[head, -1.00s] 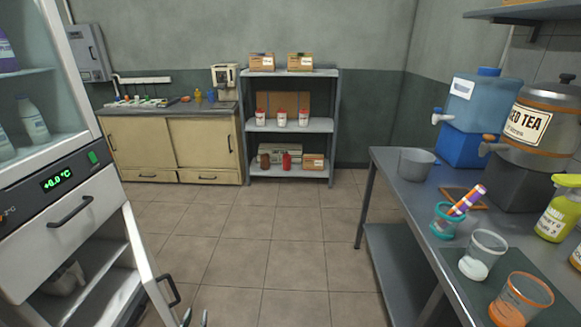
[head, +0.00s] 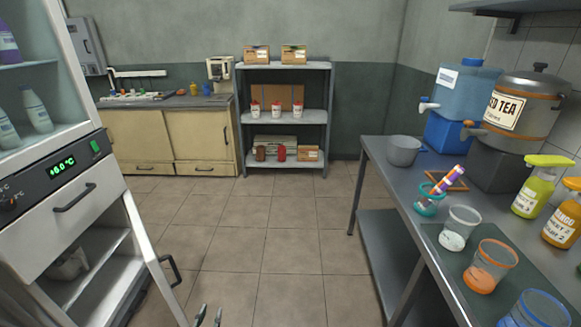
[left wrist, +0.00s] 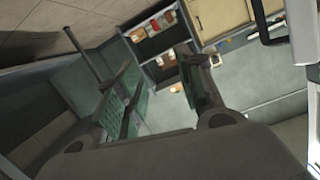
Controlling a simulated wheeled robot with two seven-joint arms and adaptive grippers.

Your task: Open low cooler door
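The cooler (head: 80,225) stands at the left in the head view. Its low door (head: 150,255) is swung outward, seen nearly edge-on, with a dark handle (head: 173,270) on its outer side. Shelves inside the low compartment (head: 100,280) show behind it. My left gripper (head: 208,316) shows only as fingertips at the bottom edge, right of and below the handle, apart from it. In the left wrist view the two fingers (left wrist: 160,85) are spread with nothing between them. My right gripper is out of view.
A drawer with a dark handle (head: 75,197) sits above the low compartment. A metal table (head: 385,180) with cups, bottles and dispensers stands at the right. A shelf rack (head: 285,65) and cream cabinets (head: 200,140) stand at the back. The tiled floor between is clear.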

